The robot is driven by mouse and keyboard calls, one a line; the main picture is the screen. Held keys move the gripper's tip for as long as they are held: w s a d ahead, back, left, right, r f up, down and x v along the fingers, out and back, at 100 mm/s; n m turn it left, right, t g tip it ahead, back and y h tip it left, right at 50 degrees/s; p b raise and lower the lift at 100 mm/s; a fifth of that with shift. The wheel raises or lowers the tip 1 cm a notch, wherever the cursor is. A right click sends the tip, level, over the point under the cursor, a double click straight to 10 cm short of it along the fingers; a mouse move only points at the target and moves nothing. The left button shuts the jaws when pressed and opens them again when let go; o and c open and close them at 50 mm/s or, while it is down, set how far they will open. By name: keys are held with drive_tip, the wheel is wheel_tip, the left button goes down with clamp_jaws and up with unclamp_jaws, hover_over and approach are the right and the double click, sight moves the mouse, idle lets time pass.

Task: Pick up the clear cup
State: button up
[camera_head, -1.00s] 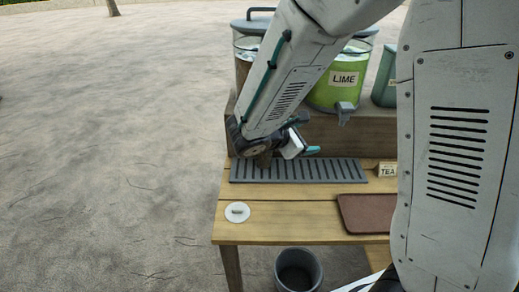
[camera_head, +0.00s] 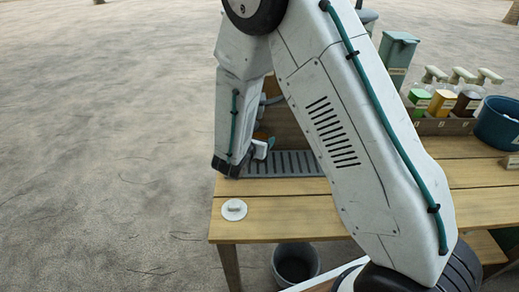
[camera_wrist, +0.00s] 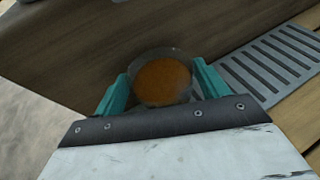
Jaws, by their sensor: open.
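The clear cup (camera_wrist: 163,80) holds an orange-brown liquid and shows from above in the wrist view. It stands between the two teal fingers of my gripper (camera_wrist: 160,70), with a finger on each side. The gripper is open; I cannot tell whether either finger touches the cup. In the head view my gripper (camera_head: 262,148) is low at the left end of the slatted grey drip tray (camera_head: 290,165). A small orange patch there may be the cup, mostly hidden by my arm.
A wooden back panel (camera_wrist: 75,45) rises just beyond the cup. A white round lid (camera_head: 233,210) lies at the table's front left. A grey bin (camera_head: 296,264) stands below. Several pump bottles (camera_head: 463,76) and a blue tub (camera_head: 500,124) are at the right.

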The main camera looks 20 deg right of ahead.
drive_tip(key=shift+w+d+f, duration=0.15)
drive_tip(key=shift+w+d, duration=0.2)
drive_tip(key=c, duration=1.5)
